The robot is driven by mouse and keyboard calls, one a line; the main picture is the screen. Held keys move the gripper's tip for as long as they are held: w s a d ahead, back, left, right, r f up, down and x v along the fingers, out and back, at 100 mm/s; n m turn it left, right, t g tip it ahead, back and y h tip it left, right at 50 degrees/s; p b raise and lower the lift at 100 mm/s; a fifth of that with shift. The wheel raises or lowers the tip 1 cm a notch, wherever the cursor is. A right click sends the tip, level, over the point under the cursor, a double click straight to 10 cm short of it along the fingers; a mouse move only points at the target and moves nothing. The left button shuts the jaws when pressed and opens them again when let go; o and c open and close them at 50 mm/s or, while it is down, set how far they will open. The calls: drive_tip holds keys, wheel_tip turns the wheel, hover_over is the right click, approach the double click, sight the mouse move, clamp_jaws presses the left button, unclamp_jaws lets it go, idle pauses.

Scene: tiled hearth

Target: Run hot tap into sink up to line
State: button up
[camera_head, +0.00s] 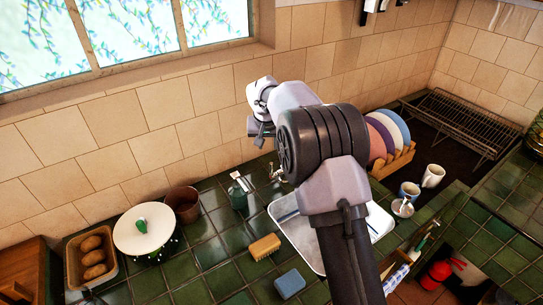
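The pale sink (298,238) is set in the green tiled counter, with much of it hidden behind my arm. A dark strip shows on its left part; I cannot tell if it is the line. I see no water in the visible part. A small metal tap (278,173) stands at the sink's back left edge, partly hidden by my arm; hot or cold cannot be told. My gripper (259,135) is raised in front of the wall tiles, above the tap in the picture and apart from it. Its fingers are small and angled away, so their opening is unclear.
A plate rack (397,162) and mugs (432,176) stand right.

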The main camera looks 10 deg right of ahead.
sight(271, 164)
drive_tip(key=b+x, duration=0.1)
drive_tip(key=x, duration=0.4)
drive_tip(key=b+x, duration=0.1)
drive_tip(key=x, duration=0.5)
drive_tip(key=b+x, duration=0.1)
drive_tip(key=x, duration=0.5)
drive_tip(key=shift+s+d+f, duration=0.1)
drive_tip(key=shift+s+d, duration=0.25)
drive_tip(key=shift+d, duration=0.05)
drive_tip(key=shift+c, duration=0.2)
clamp_jaws()
